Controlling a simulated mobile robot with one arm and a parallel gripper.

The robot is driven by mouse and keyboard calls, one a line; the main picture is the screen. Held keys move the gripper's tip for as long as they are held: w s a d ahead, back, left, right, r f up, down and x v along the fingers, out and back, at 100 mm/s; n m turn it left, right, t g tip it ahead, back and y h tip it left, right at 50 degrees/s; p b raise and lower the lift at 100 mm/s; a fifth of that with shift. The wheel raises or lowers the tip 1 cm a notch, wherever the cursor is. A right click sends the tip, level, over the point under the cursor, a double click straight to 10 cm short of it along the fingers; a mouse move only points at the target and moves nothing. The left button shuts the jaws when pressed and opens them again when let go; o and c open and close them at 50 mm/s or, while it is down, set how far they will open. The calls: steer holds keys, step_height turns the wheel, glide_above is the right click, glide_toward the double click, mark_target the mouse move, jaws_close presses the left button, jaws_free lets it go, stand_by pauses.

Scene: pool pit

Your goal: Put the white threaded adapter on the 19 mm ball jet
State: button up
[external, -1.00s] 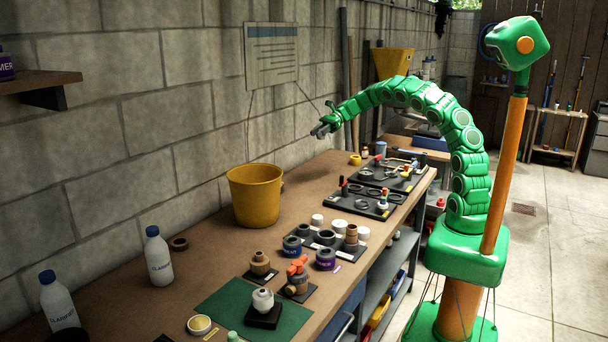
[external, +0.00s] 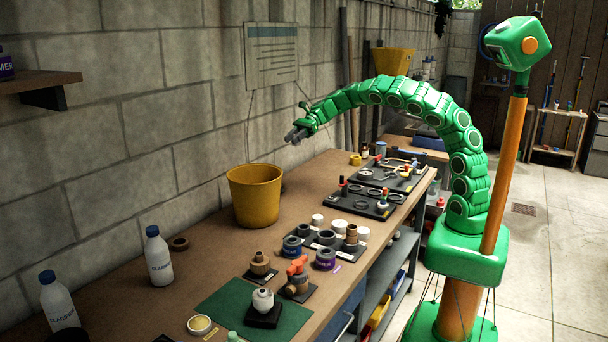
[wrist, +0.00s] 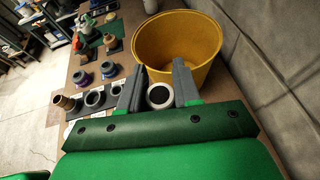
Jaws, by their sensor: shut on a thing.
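My gripper (external: 294,136) hangs in the air behind and above the yellow bucket, at the wall side of the bench. In the wrist view its two grey fingers (wrist: 159,90) are shut on a white ring-shaped piece with a dark opening, the white threaded adapter (wrist: 151,103). The adapter cannot be made out in the external view. The ball jet (external: 263,299) is a white rounded fitting on a black block, upright on a green mat (external: 222,303) at the near end of the bench, well away from my gripper.
The yellow bucket (external: 254,198) stands on the bench between my gripper and the mat. An orange-handled valve (external: 298,278), a brown fitting (external: 260,264) and jars surround the mat's far side. White bottles (external: 158,256) stand at left. The block wall runs close behind.

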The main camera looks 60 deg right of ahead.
steer(key=s+a+n+g, duration=0.1)
steer(key=s+a, duration=0.4)
steer(key=a, duration=0.6)
steer(key=s+a+n+g, duration=0.1)
steer(key=s+a, duration=0.4)
steer(key=a, duration=0.6)
steer(key=s+a+n+g, duration=0.1)
steer(key=s+a, duration=0.4)
steer(key=a, duration=0.6)
steer(key=s+a+n+g, duration=0.1)
steer(key=s+a, duration=0.8)
steer(key=s, duration=0.2)
steer(key=s+a+n+g, duration=0.1)
steer(key=s+a+g, duration=0.1)
steer(key=s+a, duration=0.75)
glide_above(260, 298)
steer(key=shift+s+f, duration=0.1)
steer(key=shift+f, duration=9.1)
steer(key=shift+f, duration=0.1)
